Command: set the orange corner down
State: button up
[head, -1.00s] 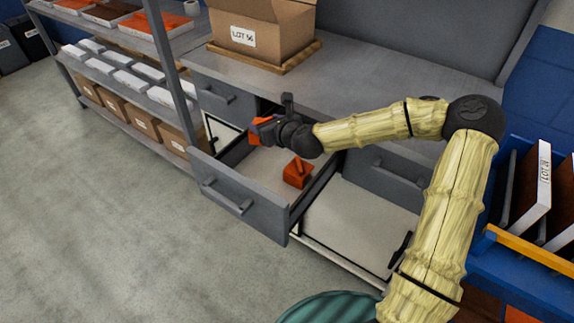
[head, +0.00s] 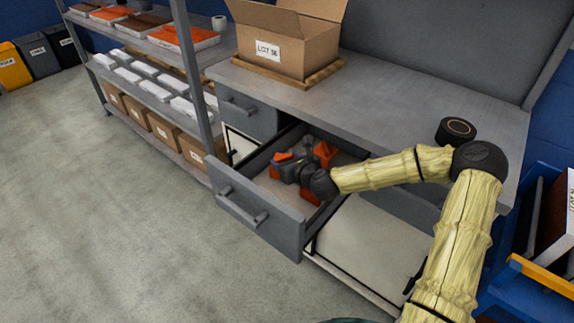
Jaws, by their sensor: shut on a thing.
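My gripper (head: 289,166) is down inside the open drawer (head: 258,208), in its left part. It is shut on an orange corner (head: 275,172), which shows in small patches around the dark fingers. Whether the held corner touches the drawer floor I cannot tell. A second orange piece (head: 325,151) stands towards the back of the drawer, behind my gripper. Another orange piece (head: 309,196) lies nearer the front, partly hidden by my wrist.
The worktop (head: 400,100) above the drawer carries an open cardboard box (head: 290,45) and a dark round object (head: 456,130). A shelf rack (head: 160,90) stands left. A blue cart with upright panels (head: 520,290) is at right. Drawer walls surround my gripper.

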jog(key=shift+f, duration=0.7)
jog(key=o, duration=1)
jog(key=shift+f, duration=0.1)
jog(key=shift+d+r, duration=0.1)
jog(key=shift+r, duration=0.1)
jog(key=p+v, duration=0.1)
jog(key=v, duration=1)
jog(key=shift+s+d+r, duration=0.1)
jog(key=shift+s+d, duration=0.05)
jog(key=shift+s, duration=0.2)
